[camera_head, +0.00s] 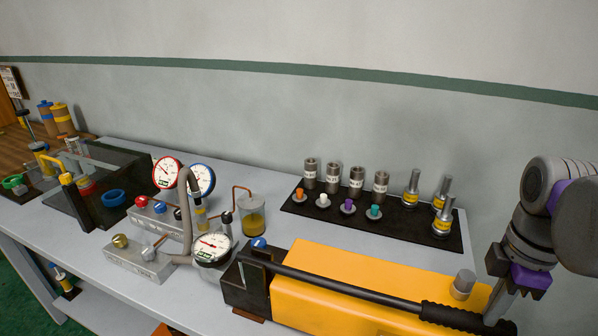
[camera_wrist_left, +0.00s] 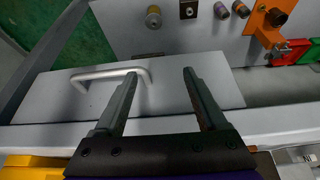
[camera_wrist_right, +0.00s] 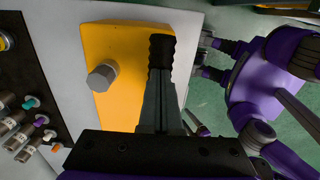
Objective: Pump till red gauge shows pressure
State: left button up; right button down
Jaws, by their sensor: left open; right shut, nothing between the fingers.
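The red-rimmed gauge (camera_head: 167,172) stands at the left-centre of the bench beside a blue-rimmed gauge (camera_head: 202,178); its needle is too small to read surely. The yellow hand pump (camera_head: 345,285) lies at the front right. Its long black lever (camera_head: 350,287) runs low over it to a ribbed grip (camera_head: 452,317). My right gripper (camera_head: 493,312) is shut and empty, pointing down at the grip's end; in the right wrist view the grip (camera_wrist_right: 162,50) shows just past the fingertips, contact unclear. My left gripper (camera_wrist_left: 158,77) is open and empty above a grey panel with a bar handle (camera_wrist_left: 110,75).
A black mat (camera_head: 400,222) with several metal fittings and coloured plugs lies behind the pump. A third gauge (camera_head: 212,248), a metal manifold (camera_head: 140,262) and an oil jar (camera_head: 253,217) stand left of the pump. A dark tray (camera_head: 85,205) lies further left.

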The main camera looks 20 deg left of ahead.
jog(key=shift+f, duration=0.25)
pick_arm(q)
notch_tip(320, 180, up, 15)
jog(key=w+p, duration=0.2)
jog(key=p, duration=1.1)
jog(key=shift+w+t, duration=0.25)
jog(key=shift+t, duration=0.15)
pick_arm(e)
notch_tip(320, 180, up, 15)
jog(key=a, duration=0.3)
pick_arm(q)
jog(key=shift+d, duration=0.1)
pick_arm(e)
jog(key=shift+s+r, duration=0.1)
jog(key=shift+r, duration=0.05)
pick_arm(q)
jog(key=shift+s+f+b, duration=0.3)
jog(key=shift+f+b, duration=0.35)
jog(key=shift+f, duration=0.25)
jog(key=shift+s+f+b, duration=0.25)
jog(key=shift+f+b, duration=0.35)
jog(key=shift+f, duration=0.3)
pick_arm(e)
notch_tip(320, 180, down, 6)
jog(key=d, duration=0.1)
jog(key=shift+d, duration=0.3)
